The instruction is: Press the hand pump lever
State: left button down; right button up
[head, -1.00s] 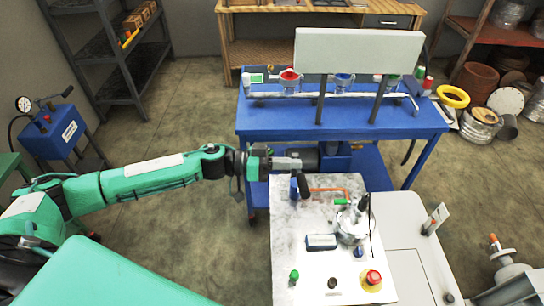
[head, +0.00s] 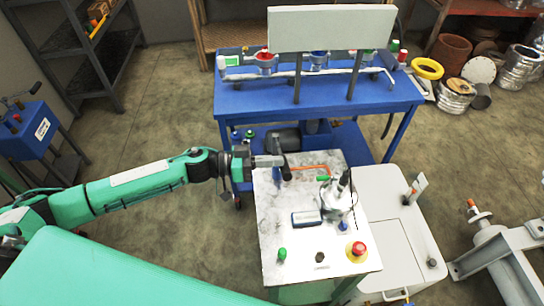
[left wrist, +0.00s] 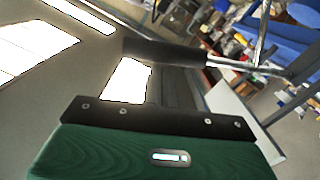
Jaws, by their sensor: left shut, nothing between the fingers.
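My left gripper (head: 272,161) is shut and empty above the left back corner of the white-topped cart (head: 275,225). A small blue fitting with a dark grip (head: 287,173), which looks like the pump lever, is right at its fingertips. In the left wrist view a black cylindrical grip (left wrist: 165,51) on a metal rod lies across the view, just beyond the fingers. I cannot tell whether the fingers touch it. My right gripper is not in view.
On the cart are a metal vessel (head: 338,198), a blue-grey meter (head: 306,218), a green knob (head: 282,254) and a red button on yellow (head: 357,249). A blue bench (head: 310,100) with a white panel (head: 331,28) stands behind. A blue gauge stand (head: 32,130) is at left.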

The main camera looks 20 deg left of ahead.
pick_arm(q)
notch_tip(320, 180, down, 10)
jog(key=s+m+b, duration=0.2)
jog(key=m+b, duration=0.1)
jog(key=m, duration=0.1)
jog(key=shift+s+d+r, duration=0.15)
jog(key=shift+s+d, duration=0.1)
jog(key=shift+d, duration=0.2)
